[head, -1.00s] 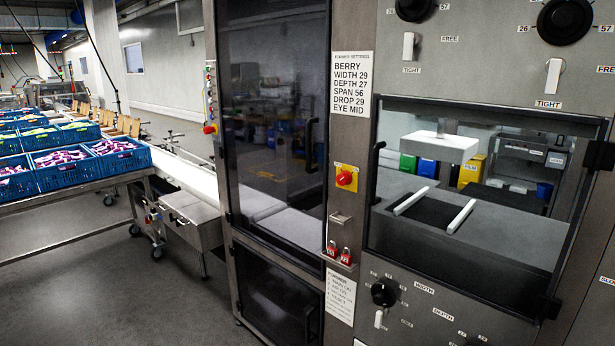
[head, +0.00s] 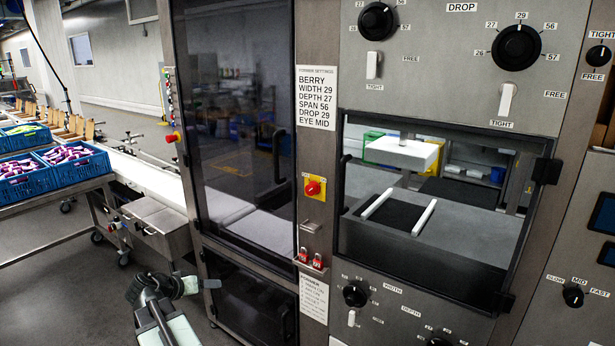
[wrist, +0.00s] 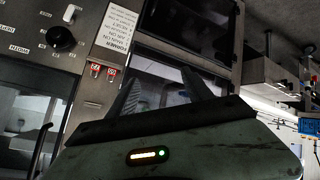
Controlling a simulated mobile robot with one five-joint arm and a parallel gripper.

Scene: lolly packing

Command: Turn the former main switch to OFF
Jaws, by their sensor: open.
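The former main switch (head: 313,187) is a red rotary knob on a yellow plate, on the grey post between the dark glass door and the former window. Its labels are too small to read, so I cannot tell its setting. My gripper (head: 163,288) is low at the left in the head view, in front of the lower cabinet. It is well below and left of the switch, open and touching nothing I can see. In the wrist view its dark fingers (wrist: 160,90) stand apart with nothing between them. The switch is not clearly visible there.
Two red padlocks (head: 311,261) hang below the switch, above a printed notice (head: 314,299). A settings sign (head: 317,97) is above it. The glass door has a vertical handle (head: 277,156). Another red knob (head: 173,137) is left of the door. Blue crates (head: 75,172) stand far left.

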